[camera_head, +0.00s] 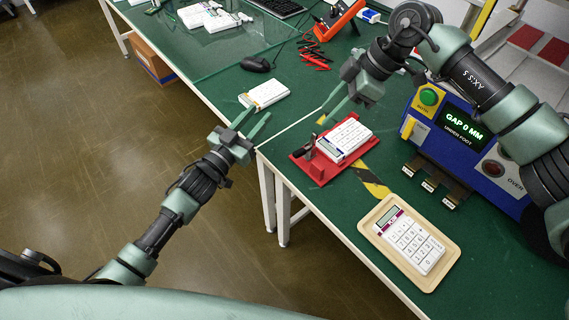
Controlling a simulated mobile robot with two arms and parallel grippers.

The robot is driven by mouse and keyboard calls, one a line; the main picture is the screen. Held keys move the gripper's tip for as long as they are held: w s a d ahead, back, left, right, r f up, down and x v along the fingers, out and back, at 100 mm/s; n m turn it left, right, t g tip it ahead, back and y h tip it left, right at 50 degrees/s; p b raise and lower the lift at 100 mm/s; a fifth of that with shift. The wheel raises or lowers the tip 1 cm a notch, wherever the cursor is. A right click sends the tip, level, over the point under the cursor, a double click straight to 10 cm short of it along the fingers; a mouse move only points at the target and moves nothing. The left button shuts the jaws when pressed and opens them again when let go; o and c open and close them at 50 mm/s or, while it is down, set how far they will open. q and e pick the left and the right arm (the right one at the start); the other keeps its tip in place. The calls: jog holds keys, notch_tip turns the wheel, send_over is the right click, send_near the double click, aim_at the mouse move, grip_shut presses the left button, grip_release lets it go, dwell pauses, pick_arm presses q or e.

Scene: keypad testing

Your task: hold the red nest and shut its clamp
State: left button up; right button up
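The red nest (318,172) lies on the green table near its front edge. A white keypad (347,138) sits in it. The black clamp (309,149) stands at the nest's left end; whether it is shut is too small to tell. My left gripper (259,118) is open and empty, left of the nest by the table's edge, with its fingers pointing toward the upper right. My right gripper (326,109) is above and behind the nest. Its fingers are apart, point down to the left, and hold nothing I can see.
Another keypad lies in a beige tray (446,270) at the front right. A blue tester (464,133) reading "GAP 0 MM" stands to the right. Another white keypad (264,94) lies behind the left gripper.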

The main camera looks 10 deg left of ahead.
aim_at(308, 147)
pick_arm(q)
jog(key=s+d+r+m+g+h, duration=0.1)
jog(key=s+d+m+g+h, duration=0.3)
jog(key=s+d+h, duration=0.55)
jog(key=f+y, duration=0.1)
jog(key=f, duration=0.1)
jog(key=f+y, duration=0.2)
jog(key=w+f+y, duration=0.1)
jog(key=f+y, duration=0.1)
jog(key=shift+d+f+n+t, duration=0.1)
jog(key=shift+f+n+t, duration=0.05)
jog(key=shift+n+t, duration=0.2)
jog(key=shift+w+d+f, duration=0.1)
jog(key=shift+w+f, duration=0.05)
jog(key=shift+f, duration=0.05)
jog(key=x, duration=0.7)
jog(key=shift+w+d+f, duration=0.1)
jog(key=shift+f, duration=0.05)
grip_shut()
